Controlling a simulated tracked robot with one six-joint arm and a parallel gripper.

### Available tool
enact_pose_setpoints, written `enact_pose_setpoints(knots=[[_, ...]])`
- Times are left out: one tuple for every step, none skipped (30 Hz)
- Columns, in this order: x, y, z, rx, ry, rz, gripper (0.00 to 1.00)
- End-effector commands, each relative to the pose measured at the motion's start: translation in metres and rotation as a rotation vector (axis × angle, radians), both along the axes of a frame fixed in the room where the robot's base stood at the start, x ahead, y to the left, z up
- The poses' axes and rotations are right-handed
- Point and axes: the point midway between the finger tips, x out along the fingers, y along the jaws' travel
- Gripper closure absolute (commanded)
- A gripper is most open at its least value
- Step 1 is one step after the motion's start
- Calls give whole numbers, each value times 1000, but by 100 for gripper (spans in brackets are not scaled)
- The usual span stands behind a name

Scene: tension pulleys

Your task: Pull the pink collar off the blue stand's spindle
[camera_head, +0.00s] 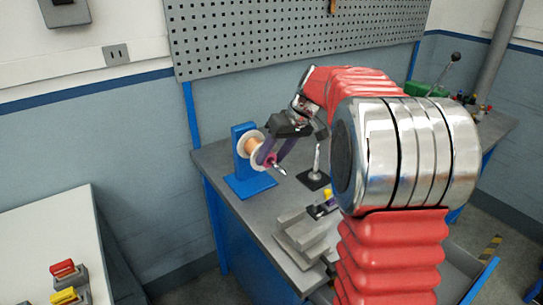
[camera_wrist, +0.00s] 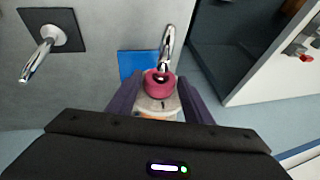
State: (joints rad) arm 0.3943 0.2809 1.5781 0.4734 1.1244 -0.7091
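The blue stand (camera_head: 240,164) stands on the grey bench in the head view, with its spindle pointing forward and right. The spindle carries a pale-flanged spool with an orange middle (camera_head: 250,144). The pink collar (camera_wrist: 160,84) sits on the metal spindle (camera_wrist: 167,46), in front of the spool's pale flange (camera_wrist: 158,103). My gripper (camera_wrist: 161,80) has one finger on each side of the collar, close to its edges. I cannot tell whether the fingers touch it. In the head view my gripper (camera_head: 268,156) partly hides the collar.
A second metal spindle on a black base (camera_head: 314,178) stands on the bench to the right of the blue stand. Grey stepped blocks (camera_head: 303,237) lie nearer the front edge. A perforated board (camera_head: 290,35) hangs behind. A white table (camera_head: 50,240) is at the left.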

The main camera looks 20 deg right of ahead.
Motion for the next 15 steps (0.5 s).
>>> enact_pose_setpoints(knots=[[0, 0, 0, 0, 0, 0, 58], [0, 0, 0, 0, 0, 0, 60], [0, 0, 0, 0, 0, 0, 63], [0, 0, 0, 0, 0, 0, 65], [0, 0, 0, 0, 0, 0, 67], [0, 0, 0, 0, 0, 0, 70], [0, 0, 0, 0, 0, 0, 72], [0, 0, 0, 0, 0, 0, 74], [0, 0, 0, 0, 0, 0, 77], [0, 0, 0, 0, 0, 0, 79], [0, -1, 0, 0, 0, 0, 81], [0, -1, 0, 0, 0, -1, 84], [0, -1, 0, 0, -1, -2, 84], [0, -1, 0, -1, -1, -1, 85], [0, -1, 0, 0, -1, -2, 85]])
